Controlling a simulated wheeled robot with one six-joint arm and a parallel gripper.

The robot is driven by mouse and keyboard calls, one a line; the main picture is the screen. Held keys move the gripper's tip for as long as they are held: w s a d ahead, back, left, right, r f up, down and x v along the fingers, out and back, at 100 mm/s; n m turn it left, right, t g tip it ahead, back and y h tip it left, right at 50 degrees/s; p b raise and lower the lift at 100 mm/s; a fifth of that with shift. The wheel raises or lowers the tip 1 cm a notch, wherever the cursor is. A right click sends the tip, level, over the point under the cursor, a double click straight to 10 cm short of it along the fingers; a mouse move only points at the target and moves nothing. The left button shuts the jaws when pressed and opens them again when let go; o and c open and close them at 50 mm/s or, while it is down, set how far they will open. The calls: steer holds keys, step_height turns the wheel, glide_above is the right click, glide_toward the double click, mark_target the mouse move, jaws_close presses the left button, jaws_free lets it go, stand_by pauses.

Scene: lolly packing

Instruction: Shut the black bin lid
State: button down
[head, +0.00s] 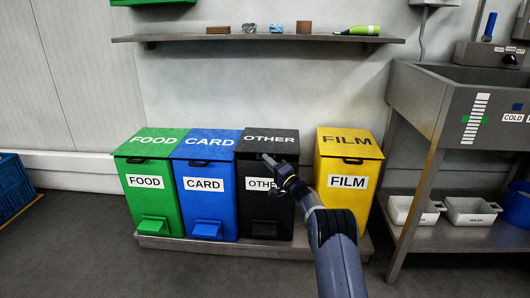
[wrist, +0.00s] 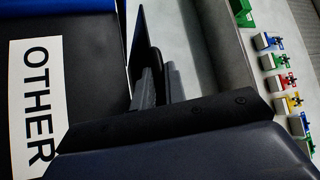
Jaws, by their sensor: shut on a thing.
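The black bin (head: 264,207) marked OTHER stands between the blue and yellow bins. Its lid (head: 268,138) looks about level with the neighbouring lids in the head view; I cannot tell whether a small gap is left at its front. My gripper (head: 268,160) is at the lid's front edge, in front of the bin and above its label. In the wrist view the fingers (wrist: 152,88) are shut at the dark lid handle (wrist: 153,60), largely hidden by the fingers. The bin's OTHER label (wrist: 36,105) is on the left of that view.
The green FOOD bin (head: 151,198), blue CARD bin (head: 206,197) and yellow FILM bin (head: 346,192) share a low plinth (head: 170,243). A shelf (head: 225,38) with small items hangs above. A metal sink stand (head: 430,150) is at the right. Floor in front is clear.

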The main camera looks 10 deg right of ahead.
steer(key=shift+n+y, duration=0.6)
steer(key=shift+n, duration=0.3)
steer(key=shift+s+a+f, duration=0.1)
steer(key=shift+a+f, duration=0.05)
steer(key=shift+f, duration=1.05)
steer(key=shift+s+a+f, duration=0.1)
steer(key=shift+a+f, duration=0.05)
steer(key=shift+f, duration=1)
steer(key=c, duration=1.8)
jaws_free()
steer(key=shift+a+f, duration=0.1)
steer(key=shift+a, duration=0.05)
steer(key=shift+o, duration=0.4)
steer(key=p+v, duration=0.4)
steer(key=v, duration=0.6)
steer(key=shift+s+d, duration=0.25)
steer(key=shift+w, duration=0.1)
